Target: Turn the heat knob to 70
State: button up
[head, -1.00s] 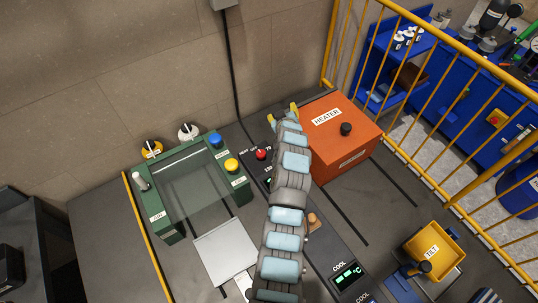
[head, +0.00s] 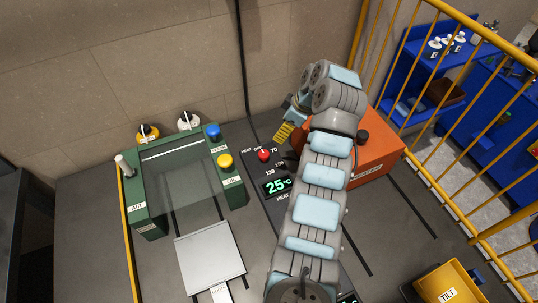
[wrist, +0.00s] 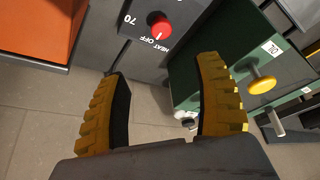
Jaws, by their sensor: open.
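The red heat knob (head: 264,155) sits on the dark control panel, with OFF, 70 and 130 marked around it. It also shows in the wrist view (wrist: 160,27), where its white pointer mark appears to face OFF. The panel's green display (head: 278,186) reads 25 °C. My gripper (wrist: 164,70) is open and empty, its yellow fingers spread apart. The knob lies beyond the fingertips, clear of both. In the head view, the gripper is above and just right of the knob, partly hidden by my wrist.
The green press (head: 190,180) stands left of the panel, with blue and yellow buttons. The orange heater box (head: 375,150) stands to the right, partly behind my arm. A wall is behind and a yellow railing (head: 450,110) runs along the right.

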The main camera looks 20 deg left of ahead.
aim_at(264, 153)
jog(key=b+x, duration=0.4)
jog(key=x, duration=1.3)
jog(key=shift+s+f, duration=0.2)
jog(key=shift+f, duration=0.05)
jog(key=c, duration=1.2)
